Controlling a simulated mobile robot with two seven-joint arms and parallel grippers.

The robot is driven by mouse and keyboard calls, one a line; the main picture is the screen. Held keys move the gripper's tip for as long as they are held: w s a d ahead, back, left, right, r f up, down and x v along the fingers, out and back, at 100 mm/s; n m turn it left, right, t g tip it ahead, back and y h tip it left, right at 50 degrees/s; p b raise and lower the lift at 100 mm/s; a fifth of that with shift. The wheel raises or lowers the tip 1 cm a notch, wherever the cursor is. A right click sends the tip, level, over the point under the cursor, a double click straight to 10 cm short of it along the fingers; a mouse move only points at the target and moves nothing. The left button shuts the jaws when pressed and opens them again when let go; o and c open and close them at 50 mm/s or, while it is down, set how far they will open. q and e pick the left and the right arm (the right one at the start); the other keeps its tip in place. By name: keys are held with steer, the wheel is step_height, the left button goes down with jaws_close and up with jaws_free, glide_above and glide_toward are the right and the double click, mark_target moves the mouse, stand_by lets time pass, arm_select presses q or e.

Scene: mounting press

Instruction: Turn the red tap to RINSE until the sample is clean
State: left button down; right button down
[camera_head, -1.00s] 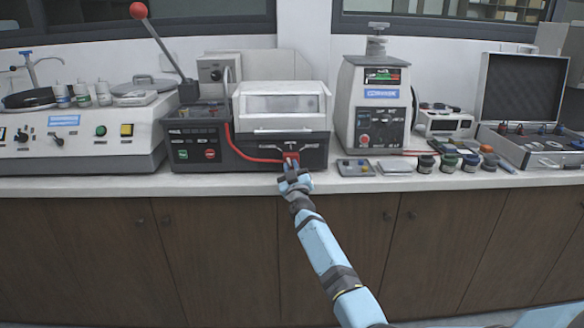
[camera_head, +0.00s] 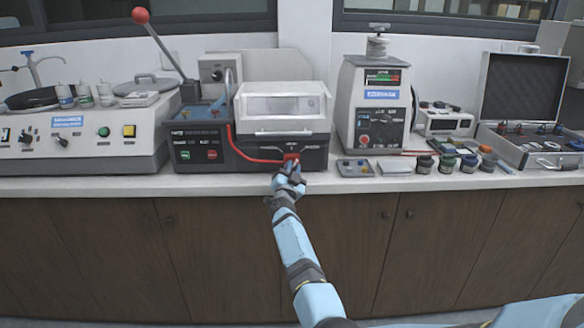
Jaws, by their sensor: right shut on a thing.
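The red tap (camera_head: 291,157) is on the lower front of the dark cutting machine (camera_head: 196,147), at the end of a red hose (camera_head: 243,152). My right gripper (camera_head: 289,168) reaches up to the tap from below and is shut on it. The fingers partly cover the tap, and its markings are too small to read. A closed, pale see-through hood (camera_head: 282,106) is above the tap. I cannot make out the sample. My left gripper is not in view.
A grinding machine (camera_head: 75,140) stands at the left and a mounting press (camera_head: 374,105) to the right. Several small jars (camera_head: 447,163) and an open case (camera_head: 528,146) are farther right. A red-knobbed lever (camera_head: 141,16) rises behind. The counter's front edge (camera_head: 120,187) is below.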

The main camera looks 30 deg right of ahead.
steer(key=shift+m+g+p, duration=0.35)
steer(key=shift+m+g, duration=0.25)
steer(key=shift+m, duration=1)
steer(key=shift+h, duration=0.3)
steer(key=c, duration=1.1)
jaws_free()
